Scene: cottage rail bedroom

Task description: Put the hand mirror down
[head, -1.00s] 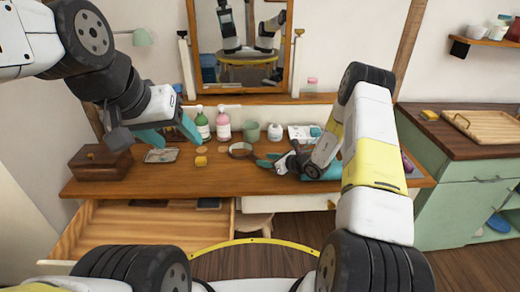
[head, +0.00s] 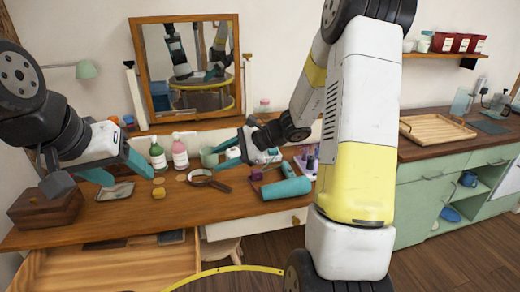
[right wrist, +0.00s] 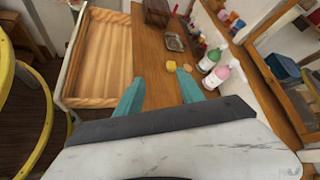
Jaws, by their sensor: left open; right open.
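The hand mirror (head: 201,175), round with a dark brown handle, lies on the wooden dresser top (head: 150,215) in the head view, its handle pointing right. My right gripper (head: 229,157) is open and empty, above the back of the dresser, beyond the mirror's handle. Its open fingers (right wrist: 160,92) also show in the right wrist view with nothing between them; the mirror is not visible there. My left gripper (head: 118,170) is open and empty over the left part of the dresser, near a small glass tray (head: 115,191).
A teal hair dryer (head: 286,188) lies right of the mirror. Green (head: 158,155) and pink (head: 180,152) pump bottles stand behind it. A wooden box (head: 45,207) is at the left. The drawer (head: 110,268) below is open. Bare wood lies in front of the mirror.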

